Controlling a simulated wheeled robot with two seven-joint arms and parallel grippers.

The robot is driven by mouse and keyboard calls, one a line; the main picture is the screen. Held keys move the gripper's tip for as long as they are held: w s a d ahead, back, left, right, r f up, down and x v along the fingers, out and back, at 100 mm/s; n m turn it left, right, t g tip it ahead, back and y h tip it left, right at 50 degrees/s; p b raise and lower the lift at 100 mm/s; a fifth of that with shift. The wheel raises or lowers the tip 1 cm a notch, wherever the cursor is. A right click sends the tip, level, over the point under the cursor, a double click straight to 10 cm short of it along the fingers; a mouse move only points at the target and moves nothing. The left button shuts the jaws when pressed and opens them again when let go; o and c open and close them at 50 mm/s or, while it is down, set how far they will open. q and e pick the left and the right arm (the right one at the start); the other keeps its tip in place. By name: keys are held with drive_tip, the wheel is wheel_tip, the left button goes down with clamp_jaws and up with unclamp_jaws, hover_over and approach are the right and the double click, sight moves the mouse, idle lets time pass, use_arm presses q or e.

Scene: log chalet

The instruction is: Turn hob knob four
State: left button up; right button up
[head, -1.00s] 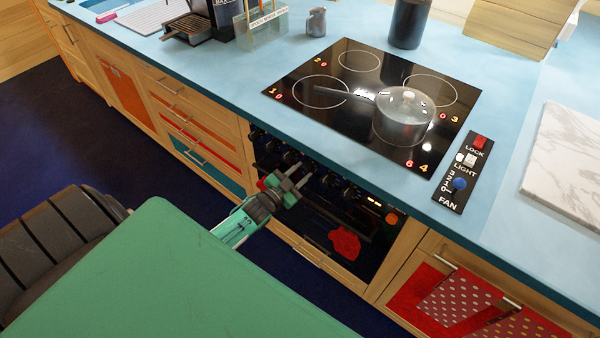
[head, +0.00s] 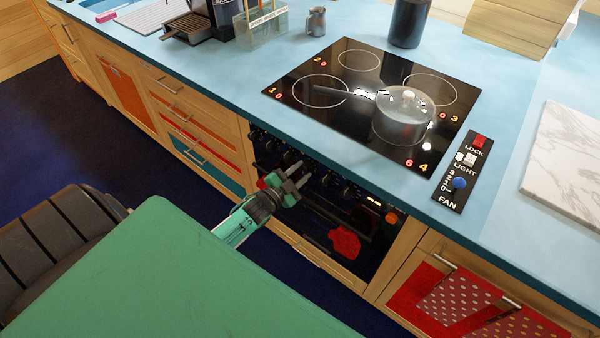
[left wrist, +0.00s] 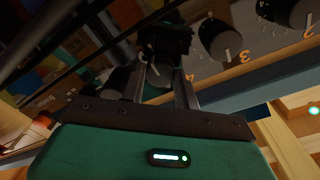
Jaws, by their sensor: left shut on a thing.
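Hob knob four (left wrist: 158,72) is a dark round knob with a pale pointer line, beside an orange "4" on the oven's front panel in the left wrist view. My left gripper (left wrist: 163,90) is shut on it, one finger on each side. In the head view the left gripper (head: 299,174) is at the row of knobs below the counter edge and partly hides them. The black glass hob (head: 330,118) shows a lit red "6" beside its "4"; the marks by 1, 2 and 3 look like "0". My right gripper is not in view.
Knob three (left wrist: 220,42) and another knob (left wrist: 300,12) are close beside the gripper. A lidded glass pot (head: 400,125) stands on the hob, its handle pointing left. The fan, light and lock panel (head: 462,172) lies right of the hob. The counter edge overhangs the knobs.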

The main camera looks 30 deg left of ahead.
use_arm(q)
drive_tip(key=o, duration=1)
drive_tip(key=s, duration=0.4)
drive_tip(key=s+a+b, duration=0.1)
drive_tip(key=s, duration=0.4)
drive_tip(key=s+b, duration=0.1)
drive_tip(key=s, duration=0.3)
drive_tip(key=shift+s+a, duration=0.4)
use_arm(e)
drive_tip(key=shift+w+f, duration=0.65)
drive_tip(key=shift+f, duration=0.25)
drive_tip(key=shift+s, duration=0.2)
